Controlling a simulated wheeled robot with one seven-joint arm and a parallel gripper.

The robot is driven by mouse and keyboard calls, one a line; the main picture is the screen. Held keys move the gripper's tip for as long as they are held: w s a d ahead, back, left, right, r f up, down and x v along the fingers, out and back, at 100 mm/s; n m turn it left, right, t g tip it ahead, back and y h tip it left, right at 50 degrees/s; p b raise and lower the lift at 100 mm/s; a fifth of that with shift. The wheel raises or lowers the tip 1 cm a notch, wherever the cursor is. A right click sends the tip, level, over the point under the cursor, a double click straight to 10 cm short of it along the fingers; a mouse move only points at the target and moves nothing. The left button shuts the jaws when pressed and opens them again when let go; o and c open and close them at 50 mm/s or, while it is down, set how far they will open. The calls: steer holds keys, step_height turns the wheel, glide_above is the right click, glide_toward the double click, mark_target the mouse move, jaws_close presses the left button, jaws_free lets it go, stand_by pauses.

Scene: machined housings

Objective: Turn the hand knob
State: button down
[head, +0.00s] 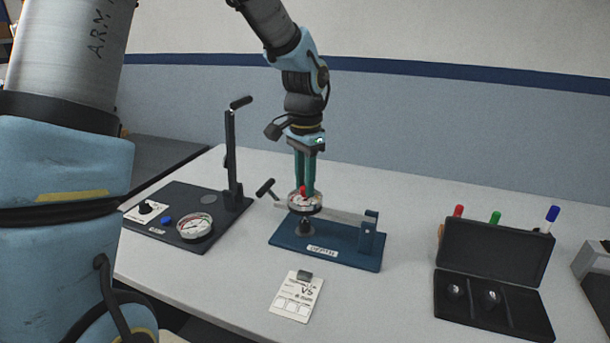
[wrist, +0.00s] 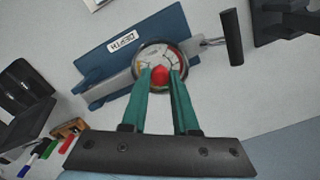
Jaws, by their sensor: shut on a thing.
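A red knob (head: 303,191) sits at the centre of a round dial with a pale face (head: 296,205) on the blue fixture (head: 285,238), whose label reads DEPTH in the wrist view. My gripper (head: 307,187) points straight down over the dial. Its two green fingers are shut on the red knob, which also shows between the fingertips in the wrist view (wrist: 159,75). The fingers hide part of the dial face. A bar with a black T-handle (head: 265,188) sticks out to the left of the dial.
A dark fixture (head: 175,205) with a gauge (head: 195,228), a small black knob (head: 146,207), a blue button (head: 166,220) and a tall handled post (head: 232,150) stands at left. A white card (head: 290,303) lies in front. An open black case (head: 497,262) and several pens stand at right.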

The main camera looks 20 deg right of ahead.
steer(key=m+p, duration=0.2)
steer(key=m, duration=0.2)
steer(key=shift+r+m, duration=0.1)
steer(key=shift+m, duration=0.2)
steer(key=shift+m+p, duration=1.15)
steer(key=shift+m, duration=0.45)
steer(key=c, duration=0.7)
jaws_free()
step_height(320, 180, up, 11)
steer(key=shift+f+b, duration=0.2)
steer(key=shift+b, duration=0.75)
